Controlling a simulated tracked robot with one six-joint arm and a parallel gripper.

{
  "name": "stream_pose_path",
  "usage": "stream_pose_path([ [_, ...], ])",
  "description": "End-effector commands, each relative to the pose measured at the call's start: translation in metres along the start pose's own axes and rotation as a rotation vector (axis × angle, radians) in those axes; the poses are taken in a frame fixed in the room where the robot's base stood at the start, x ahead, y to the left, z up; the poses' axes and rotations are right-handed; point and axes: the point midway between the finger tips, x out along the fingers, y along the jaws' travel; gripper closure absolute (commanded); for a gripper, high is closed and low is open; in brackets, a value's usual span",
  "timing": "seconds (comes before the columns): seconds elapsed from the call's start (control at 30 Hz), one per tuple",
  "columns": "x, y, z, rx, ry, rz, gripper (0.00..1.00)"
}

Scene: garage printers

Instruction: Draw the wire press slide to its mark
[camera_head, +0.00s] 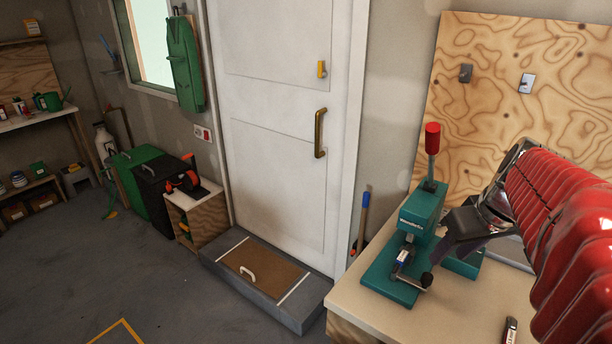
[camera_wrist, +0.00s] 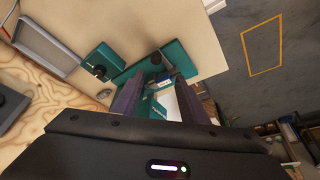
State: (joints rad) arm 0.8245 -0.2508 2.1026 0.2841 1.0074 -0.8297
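The wire press is a teal machine (camera_head: 422,210) on the bench at the right of the head view, with an upright grey lever topped by a red knob (camera_head: 432,138). A small block with a pale label (camera_head: 403,258) sits low on its front, beside a dark round knob (camera_head: 427,280). I cannot make out the mark. My gripper (camera_head: 444,252) hangs just above and behind that knob. In the wrist view its two dark fingers (camera_wrist: 158,88) stand apart, with teal press parts showing between and beyond them. I see nothing clamped; contact with the press is unclear.
The pale bench top (camera_head: 370,310) has free room in front of the press. A small dark item (camera_head: 511,329) lies near its front right. A plywood board (camera_head: 530,90) stands behind. A white door (camera_head: 285,150) and a step (camera_head: 262,272) are to the left.

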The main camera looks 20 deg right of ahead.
Motion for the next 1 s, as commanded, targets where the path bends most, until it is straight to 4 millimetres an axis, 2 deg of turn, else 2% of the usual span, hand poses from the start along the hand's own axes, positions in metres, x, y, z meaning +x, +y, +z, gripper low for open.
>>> stream_pose_path([
  [0.1,0.000,0.008,-0.001,0.027,0.011,0.002,0.60],
  [0.57,0.006,0.004,-0.003,0.019,0.010,-0.003,0.60],
  [0.77,0.029,0.004,-0.002,0.019,0.008,-0.004,0.60],
  [1.0,0.066,0.003,-0.003,0.018,0.007,-0.005,0.60],
])
